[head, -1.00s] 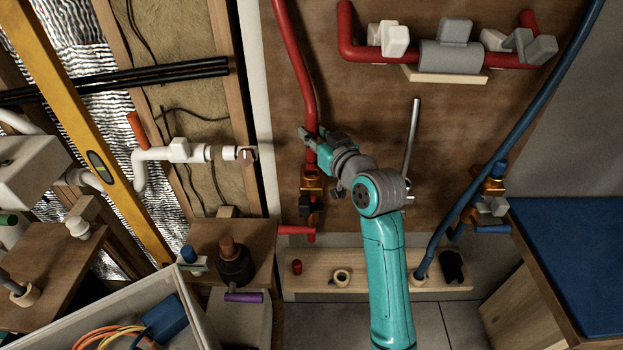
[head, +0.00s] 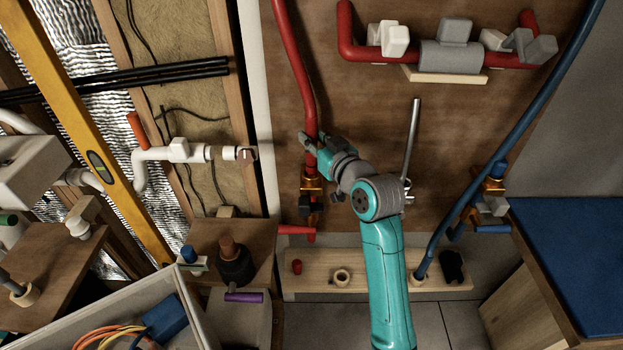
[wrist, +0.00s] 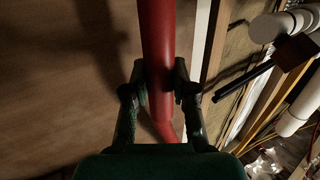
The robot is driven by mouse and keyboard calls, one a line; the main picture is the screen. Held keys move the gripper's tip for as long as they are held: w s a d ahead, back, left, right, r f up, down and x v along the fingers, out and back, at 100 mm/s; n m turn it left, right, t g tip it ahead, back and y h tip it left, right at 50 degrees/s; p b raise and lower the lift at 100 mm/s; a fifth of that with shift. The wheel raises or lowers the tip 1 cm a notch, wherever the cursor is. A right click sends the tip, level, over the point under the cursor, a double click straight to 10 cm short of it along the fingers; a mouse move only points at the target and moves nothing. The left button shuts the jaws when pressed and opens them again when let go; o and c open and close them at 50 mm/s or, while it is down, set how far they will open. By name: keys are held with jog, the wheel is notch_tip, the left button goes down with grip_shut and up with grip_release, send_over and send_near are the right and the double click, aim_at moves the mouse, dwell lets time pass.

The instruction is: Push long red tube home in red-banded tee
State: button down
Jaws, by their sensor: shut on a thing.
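The long red tube (head: 292,60) runs down the brown panel from the top of the head view. Its lower end meets the brass tee (head: 311,184) in front of the panel; how deep it sits in the tee cannot be told. My gripper (head: 312,143) is shut on the tube a little above the tee. In the wrist view the tube (wrist: 157,45) passes between the two fingers of my gripper (wrist: 160,82). The red band on the tee cannot be made out clearly.
A red pipe stub (head: 297,230) sticks out below the tee. A thin metal rod (head: 412,135) stands right of my arm. A wooden shelf (head: 320,283) lies below.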

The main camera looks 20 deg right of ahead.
jog(key=shift+f, duration=1.45)
dwell(1.5)
jog(key=c, duration=0.9)
grip_release()
jog(key=shift+o, duration=0.2)
jog(key=f+v, duration=0.1)
jog(key=v, duration=1.1)
jog(key=shift+r, duration=0.5)
